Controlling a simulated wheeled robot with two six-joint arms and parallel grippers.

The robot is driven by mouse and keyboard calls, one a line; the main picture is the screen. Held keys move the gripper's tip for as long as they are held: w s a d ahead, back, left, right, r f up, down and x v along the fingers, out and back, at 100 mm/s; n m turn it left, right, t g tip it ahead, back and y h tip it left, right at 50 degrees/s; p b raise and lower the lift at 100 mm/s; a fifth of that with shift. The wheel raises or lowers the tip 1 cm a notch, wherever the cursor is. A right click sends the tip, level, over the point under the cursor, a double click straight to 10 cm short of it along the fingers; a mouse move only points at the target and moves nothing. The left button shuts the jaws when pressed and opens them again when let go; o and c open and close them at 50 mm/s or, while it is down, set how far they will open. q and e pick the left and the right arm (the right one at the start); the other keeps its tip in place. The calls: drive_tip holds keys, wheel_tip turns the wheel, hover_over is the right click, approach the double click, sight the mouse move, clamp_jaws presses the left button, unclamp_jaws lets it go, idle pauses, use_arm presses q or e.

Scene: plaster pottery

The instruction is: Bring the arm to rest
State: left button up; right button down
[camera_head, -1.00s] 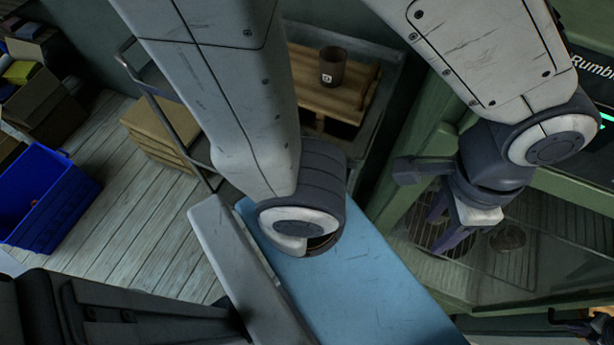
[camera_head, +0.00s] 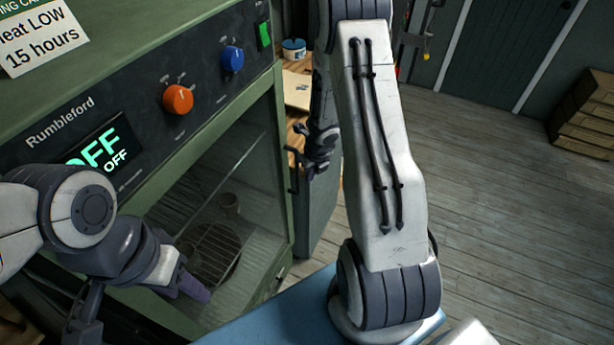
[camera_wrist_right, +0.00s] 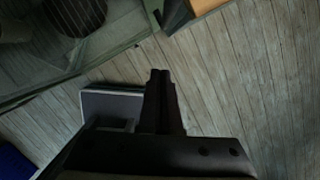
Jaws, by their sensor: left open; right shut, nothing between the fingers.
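My left gripper (camera_head: 185,285) is at the lower left of the head view, in front of the oven's glass door. It points down to the right with purple fingers, and it looks open and empty. My right gripper (camera_head: 300,170) is dark and partly hidden beside that arm, next to the oven's right side. In the right wrist view its fingers (camera_wrist_right: 160,75) are shut together with nothing between them, above the plank floor.
The green oven (camera_head: 150,170) fills the left, its display reading OFF. Wooden drawers (camera_head: 585,115) stand far right. The plank floor (camera_head: 500,220) is clear. A blue crate (camera_wrist_right: 15,165) shows in the wrist view.

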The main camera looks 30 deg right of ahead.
drive_tip(key=shift+s+r, duration=0.2)
drive_tip(key=shift+r, duration=0.45)
drive_tip(key=a+r+m+t+h+b, duration=0.1)
drive_tip(key=a+r+m+h+b, duration=0.3)
drive_tip(key=a+r+m, duration=0.85)
drive_tip(key=s+a+m+g+y+b, duration=0.1)
drive_tip(key=s+a+m, duration=0.4)
drive_tip(key=s, duration=0.3)
drive_tip(key=s+a+m+g+y+b, duration=0.1)
drive_tip(key=s+a+m+y+b, duration=0.1)
drive_tip(key=s+a+m, duration=0.2)
drive_tip(key=s+a+r+m+g+y+b, duration=0.1)
drive_tip(key=s+a+m, duration=0.4)
drive_tip(key=s, duration=0.7)
drive_tip(key=shift+s+a+m+g+y+b, duration=0.4)
drive_tip(key=shift+m+y, duration=0.1)
drive_tip(key=shift+m, duration=0.65)
drive_tip(key=shift+w, duration=0.1)
